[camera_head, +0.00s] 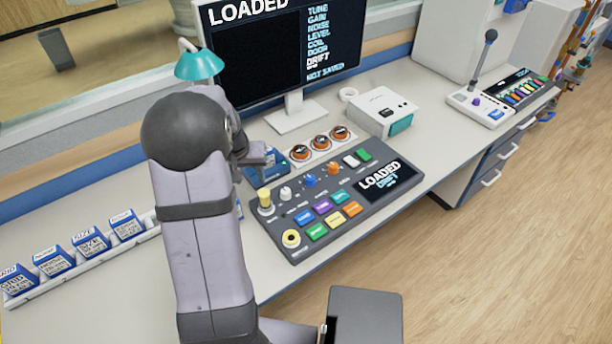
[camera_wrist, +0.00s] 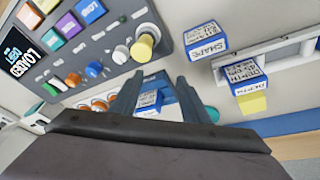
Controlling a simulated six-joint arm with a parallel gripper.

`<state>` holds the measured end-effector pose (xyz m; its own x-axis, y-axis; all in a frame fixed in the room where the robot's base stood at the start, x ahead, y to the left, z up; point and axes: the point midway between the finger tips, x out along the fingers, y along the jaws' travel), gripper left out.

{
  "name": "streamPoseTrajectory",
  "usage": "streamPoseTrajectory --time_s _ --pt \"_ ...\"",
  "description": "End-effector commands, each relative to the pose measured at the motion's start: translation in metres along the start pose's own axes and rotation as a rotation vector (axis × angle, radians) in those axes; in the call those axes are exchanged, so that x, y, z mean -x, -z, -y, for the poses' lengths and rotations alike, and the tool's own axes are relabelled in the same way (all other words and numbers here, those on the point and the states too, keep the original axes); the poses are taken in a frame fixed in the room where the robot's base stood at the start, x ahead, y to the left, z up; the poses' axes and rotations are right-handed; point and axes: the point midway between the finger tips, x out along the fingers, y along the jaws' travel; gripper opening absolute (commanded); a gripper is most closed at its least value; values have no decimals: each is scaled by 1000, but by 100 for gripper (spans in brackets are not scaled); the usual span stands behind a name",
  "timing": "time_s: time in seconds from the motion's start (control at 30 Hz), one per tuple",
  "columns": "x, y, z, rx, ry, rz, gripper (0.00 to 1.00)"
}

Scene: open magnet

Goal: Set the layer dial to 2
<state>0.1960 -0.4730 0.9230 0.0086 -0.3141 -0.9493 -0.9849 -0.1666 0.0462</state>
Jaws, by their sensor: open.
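The dark control panel (camera_head: 330,205) lies on the counter, with a white knob (camera_head: 286,193), a blue knob (camera_head: 310,181) and an orange knob (camera_head: 334,168) in its upper row. Its small labels are too blurred to tell which is the layer dial. In the wrist view the blue knob (camera_wrist: 94,69) and the white knob (camera_wrist: 120,55) show at upper left. My gripper (camera_head: 263,155) is open behind the panel's upper left part, by a blue holder. In the wrist view a labelled blue block (camera_wrist: 149,100) shows between the fingers (camera_wrist: 158,86), apparently not gripped.
A yellow-topped knob (camera_head: 265,199) stands at the panel's left end. Three orange round dials (camera_head: 320,142) sit behind the panel. A monitor (camera_head: 285,50) reads LOADED. Labelled blue blocks (camera_head: 90,241) stand in a white rack at left. A white box (camera_head: 380,110) is at right.

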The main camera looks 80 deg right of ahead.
Motion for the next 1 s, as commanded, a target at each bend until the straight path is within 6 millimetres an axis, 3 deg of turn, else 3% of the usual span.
streamPoseTrajectory --time_s 0.03,0.1,0.2,0.33,0.47,0.67,1.0 --pt "-9 11 -30 -64 -21 -8 42" --pt "-17 23 -64 -137 -44 -24 42" --pt "-26 33 -106 -219 -72 -41 42" --pt "-32 39 -140 -285 -96 -55 42" --pt "-34 41 -153 -308 -104 -61 42" --pt "-38 41 -154 -309 -105 -61 42" --pt "-72 42 -157 -309 -105 -58 42"
